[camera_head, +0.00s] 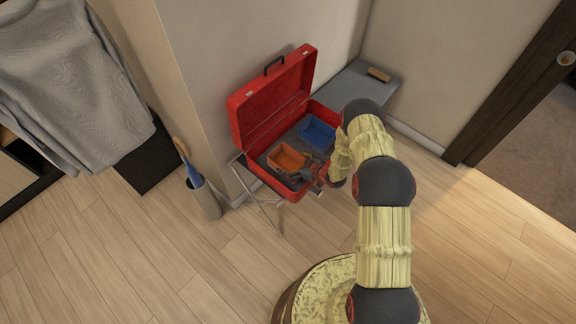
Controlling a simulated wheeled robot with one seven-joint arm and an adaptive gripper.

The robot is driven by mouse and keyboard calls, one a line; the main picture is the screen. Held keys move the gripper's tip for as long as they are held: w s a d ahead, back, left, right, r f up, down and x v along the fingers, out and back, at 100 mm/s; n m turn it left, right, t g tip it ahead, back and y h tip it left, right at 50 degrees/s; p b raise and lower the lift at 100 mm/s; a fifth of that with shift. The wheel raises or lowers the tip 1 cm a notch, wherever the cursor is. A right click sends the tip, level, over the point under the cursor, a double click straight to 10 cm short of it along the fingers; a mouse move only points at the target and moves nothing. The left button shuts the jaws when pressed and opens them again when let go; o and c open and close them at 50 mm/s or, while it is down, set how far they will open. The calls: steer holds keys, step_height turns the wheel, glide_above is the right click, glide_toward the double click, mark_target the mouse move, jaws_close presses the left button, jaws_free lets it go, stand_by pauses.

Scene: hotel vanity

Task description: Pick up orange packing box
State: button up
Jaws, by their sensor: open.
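The orange packing box (286,159) is a small open-topped box inside an open red case (239,148). It sits in the left part of the case. A blue box (318,131) sits to its right in the same case. My gripper (304,173) is open at the front right of the orange box, at the case's front edge. It looks very close to the box, but I cannot tell whether it touches. My arm reaches in from the right and hides the case's right front corner.
The red case's raised lid (275,92) stands behind the boxes, near the wall. The case rests on a folding stand (262,205). A grey bench (358,84) with a small brown object (379,75) is behind. An umbrella holder (205,200) stands at left. Wooden floor in front is clear.

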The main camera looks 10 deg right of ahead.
steer(key=shift+c, duration=0.4)
steer(key=c, duration=1)
steer(key=shift+r, duration=0.1)
